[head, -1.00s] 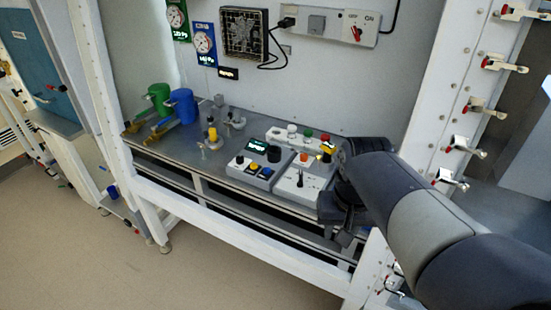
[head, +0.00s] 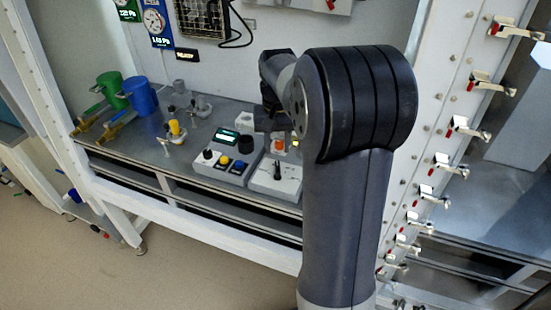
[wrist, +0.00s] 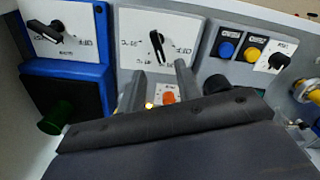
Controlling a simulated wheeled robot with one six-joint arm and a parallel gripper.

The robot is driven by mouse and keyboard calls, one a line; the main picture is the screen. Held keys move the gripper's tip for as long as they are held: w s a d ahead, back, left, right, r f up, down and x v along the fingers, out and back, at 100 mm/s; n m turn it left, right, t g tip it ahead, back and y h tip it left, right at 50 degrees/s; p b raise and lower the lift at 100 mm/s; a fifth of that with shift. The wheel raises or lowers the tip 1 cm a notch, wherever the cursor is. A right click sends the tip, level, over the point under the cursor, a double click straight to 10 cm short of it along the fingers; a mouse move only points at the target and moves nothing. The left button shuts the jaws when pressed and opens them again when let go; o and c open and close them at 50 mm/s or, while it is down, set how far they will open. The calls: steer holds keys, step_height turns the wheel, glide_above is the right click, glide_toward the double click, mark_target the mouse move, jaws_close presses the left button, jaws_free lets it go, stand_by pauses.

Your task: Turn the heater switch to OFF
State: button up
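My gripper (wrist: 158,80) is open, its two grey fingers apart with nothing between them. In the wrist view, which is upside down, the fingers point at a white-topped switch panel with a black lever (wrist: 157,45). The lever stands just beyond the fingertips, apparently untouched, and is slightly tilted. "OFF" shows on one side of it; the other label is unclear. This panel's lever also shows in the head view (head: 277,170). A second black lever (wrist: 46,32) sits on a blue box at the left. I cannot read which one is labelled heater.
A neighbouring grey box (head: 227,156) has blue and yellow buttons and a large black knob (head: 246,145). An orange button (wrist: 169,97) is close to the fingers. Green (head: 113,90) and blue cylinders (head: 141,95) stand at left. A white post (head: 437,110) rises at right.

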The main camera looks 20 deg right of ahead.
mark_target(277, 164)
step_height(277, 164, down, 6)
steer(key=shift+r, duration=0.1)
steer(key=shift+c, duration=0.4)
jaws_close()
